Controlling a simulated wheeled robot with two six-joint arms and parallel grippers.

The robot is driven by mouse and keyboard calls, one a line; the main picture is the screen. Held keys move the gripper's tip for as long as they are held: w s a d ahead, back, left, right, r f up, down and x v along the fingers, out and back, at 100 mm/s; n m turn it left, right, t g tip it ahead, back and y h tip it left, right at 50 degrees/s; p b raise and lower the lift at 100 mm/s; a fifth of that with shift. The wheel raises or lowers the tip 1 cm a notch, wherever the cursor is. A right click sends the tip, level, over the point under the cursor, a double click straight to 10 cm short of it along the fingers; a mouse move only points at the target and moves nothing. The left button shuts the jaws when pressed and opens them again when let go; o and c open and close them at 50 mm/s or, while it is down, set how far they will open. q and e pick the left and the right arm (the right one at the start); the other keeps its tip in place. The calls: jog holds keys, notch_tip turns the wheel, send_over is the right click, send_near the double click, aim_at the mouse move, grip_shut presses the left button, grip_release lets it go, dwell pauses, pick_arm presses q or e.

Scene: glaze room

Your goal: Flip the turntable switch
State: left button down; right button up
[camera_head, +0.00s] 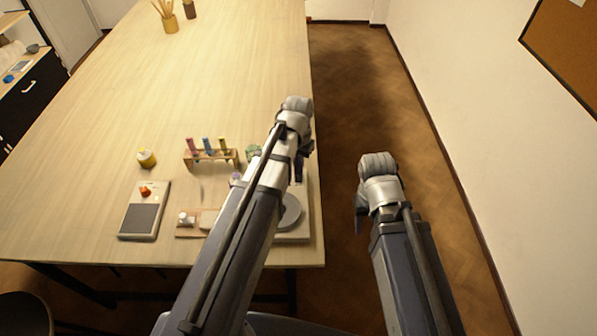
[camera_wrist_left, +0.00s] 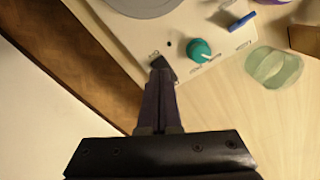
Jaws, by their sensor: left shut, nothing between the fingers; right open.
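The turntable (camera_head: 299,236) is a pale flat box with a grey round platter (camera_head: 290,212), at the front right corner of the table, partly hidden behind my left arm. In the left wrist view the turntable's top (camera_wrist_left: 120,45) shows a green knob (camera_wrist_left: 201,49), a small dark hole and a small metal part, perhaps the switch (camera_wrist_left: 153,55), right by my fingertips. My left gripper (camera_wrist_left: 160,68) is shut and empty, its tips at or just over that part; I cannot tell if they touch. My right gripper (camera_head: 361,212) is open and empty, off the table's right edge.
A wooden rack with coloured vials (camera_head: 211,155), a yellow jar (camera_head: 146,158) and a scale-like device (camera_head: 144,210) stand left of my left arm. A clear greenish cup (camera_wrist_left: 274,68) and a blue piece (camera_wrist_left: 242,20) are near the knob. The table's far part is mostly clear.

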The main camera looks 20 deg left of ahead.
aim_at(299, 180)
pick_arm(q)
notch_tip(299, 180, up, 5)
jog(key=p, duration=0.4)
jog(key=shift+f, duration=0.2)
jog(key=shift+s+d+f, duration=0.1)
jog(key=shift+s+d, duration=0.05)
jog(key=shift+m+y, duration=0.5)
jog(key=shift+y, duration=0.1)
jog(key=s+d+f+b, duration=0.2)
jog(key=s+d, duration=0.1)
jog(key=s, duration=0.1)
jog(key=s+d+f+b, duration=0.1)
jog(key=s+d+b, duration=0.1)
jog(key=s, duration=0.3)
jog(key=s+d+f+b, duration=0.2)
jog(key=s+d, duration=0.2)
jog(key=shift+s+d+f, duration=0.3)
jog(key=shift+d+f, duration=0.05)
jog(key=shift+d, duration=0.05)
jog(key=shift+s+d, duration=0.15)
jog(key=shift+s, duration=0.1)
jog(key=shift+d, duration=0.15)
